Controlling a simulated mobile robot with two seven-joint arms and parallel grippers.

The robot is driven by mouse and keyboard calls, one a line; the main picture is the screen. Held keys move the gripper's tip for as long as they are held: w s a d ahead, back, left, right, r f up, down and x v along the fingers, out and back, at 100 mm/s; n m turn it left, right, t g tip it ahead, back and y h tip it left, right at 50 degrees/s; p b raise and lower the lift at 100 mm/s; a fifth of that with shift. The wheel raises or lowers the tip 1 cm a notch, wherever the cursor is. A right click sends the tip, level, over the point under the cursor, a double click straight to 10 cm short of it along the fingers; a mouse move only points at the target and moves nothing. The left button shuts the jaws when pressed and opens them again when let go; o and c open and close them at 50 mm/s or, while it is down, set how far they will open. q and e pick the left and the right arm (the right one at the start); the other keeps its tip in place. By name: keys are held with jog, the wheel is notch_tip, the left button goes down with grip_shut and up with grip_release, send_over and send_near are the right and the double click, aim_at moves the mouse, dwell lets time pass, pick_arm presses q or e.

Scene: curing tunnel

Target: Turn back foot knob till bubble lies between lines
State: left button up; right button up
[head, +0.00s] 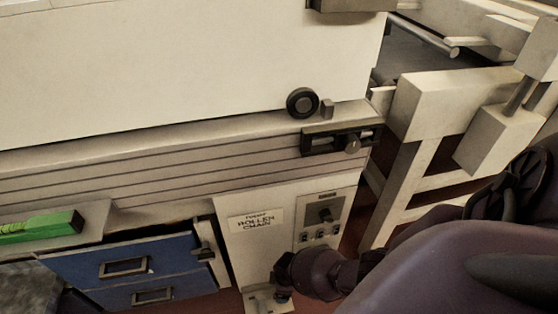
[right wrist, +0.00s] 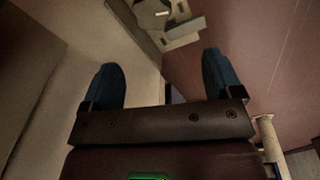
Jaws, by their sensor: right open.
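My right gripper (head: 283,278) is low in front of the machine's lower panel in the head view, small and dark there. In the right wrist view its two blue fingers (right wrist: 163,84) are wide apart with nothing between them. A pale foot bracket (right wrist: 182,32) shows beyond the fingertips, apart from them; a pale foot plate (head: 268,303) also shows below the gripper in the head view. I cannot make out the foot knob clearly. A green bar (head: 40,228), possibly the level, lies on a grey ledge at the left; no bubble or lines can be read. My left gripper is not in view.
The cream machine body (head: 180,70) fills the upper left. A black round knob (head: 302,102) and a dark slotted fitting (head: 340,142) sit on its side. Below are a switch panel (head: 324,216) and blue drawers (head: 125,262). A pale frame (head: 435,100) stands at the right.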

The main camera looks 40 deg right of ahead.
jog(key=shift+g, duration=0.7)
jog(key=f+b, duration=0.2)
jog(key=f, duration=0.1)
jog(key=d+f+b, duration=0.1)
jog(key=f+b, duration=0.1)
jog(key=f, duration=0.2)
jog(key=f+b, duration=0.2)
jog(key=f, duration=0.1)
jog(key=shift+w+d+f, duration=0.15)
jog(key=shift+w+f, duration=0.1)
jog(key=shift+f, duration=0.1)
jog(key=shift+w+f+b, duration=0.15)
jog(key=shift+f+b, duration=0.35)
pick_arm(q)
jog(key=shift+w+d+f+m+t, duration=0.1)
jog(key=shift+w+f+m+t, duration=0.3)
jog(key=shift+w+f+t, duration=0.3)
pick_arm(e)
jog(key=shift+w+f, duration=0.1)
jog(key=shift+w, duration=0.15)
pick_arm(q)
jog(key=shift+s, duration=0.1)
pick_arm(e)
jog(key=c, duration=0.9)
